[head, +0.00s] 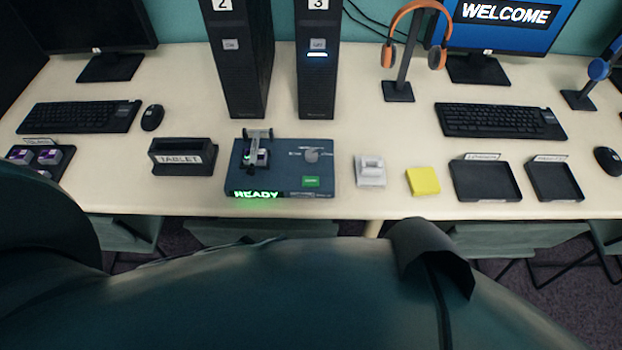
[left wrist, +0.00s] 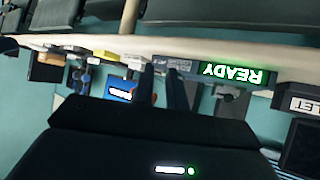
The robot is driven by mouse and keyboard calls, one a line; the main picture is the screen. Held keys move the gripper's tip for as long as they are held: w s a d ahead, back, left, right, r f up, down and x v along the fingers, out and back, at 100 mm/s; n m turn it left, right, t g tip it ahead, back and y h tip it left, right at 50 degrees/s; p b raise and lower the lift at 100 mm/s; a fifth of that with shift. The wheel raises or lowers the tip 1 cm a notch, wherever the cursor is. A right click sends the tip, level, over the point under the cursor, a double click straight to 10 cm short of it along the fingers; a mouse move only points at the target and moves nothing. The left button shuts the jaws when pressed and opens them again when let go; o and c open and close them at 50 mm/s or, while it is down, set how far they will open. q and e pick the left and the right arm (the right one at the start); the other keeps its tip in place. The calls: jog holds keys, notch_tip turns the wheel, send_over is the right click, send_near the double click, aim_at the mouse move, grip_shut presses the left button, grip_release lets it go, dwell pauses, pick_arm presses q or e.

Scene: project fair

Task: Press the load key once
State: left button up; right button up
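A dark blue device box (head: 232,176) stands on the table in the head view. Its front display (head: 256,194) glows green with READY. A green key (head: 311,182) sits at its front right on top; its lettering is too small to read. A clamp-like fixture (head: 257,140) stands on its left half. The wrist view, upside down, shows the READY display (left wrist: 232,74). My left gripper (left wrist: 162,72) points toward the device front, its two dark fingers apart with nothing between them. The left gripper is hidden in the head view. My right gripper is not in view.
A tablet holder (head: 183,157) stands left of the device. A white block-like item (head: 370,171), a yellow pad (head: 423,181) and two dark trays (head: 485,182) lie to its right. Two towers (head: 236,70) stand behind. The table's front edge is close to my arms.

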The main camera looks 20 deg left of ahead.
pick_arm(q)
grip_shut()
jog(key=shift+w, duration=0.1)
dwell(1.0)
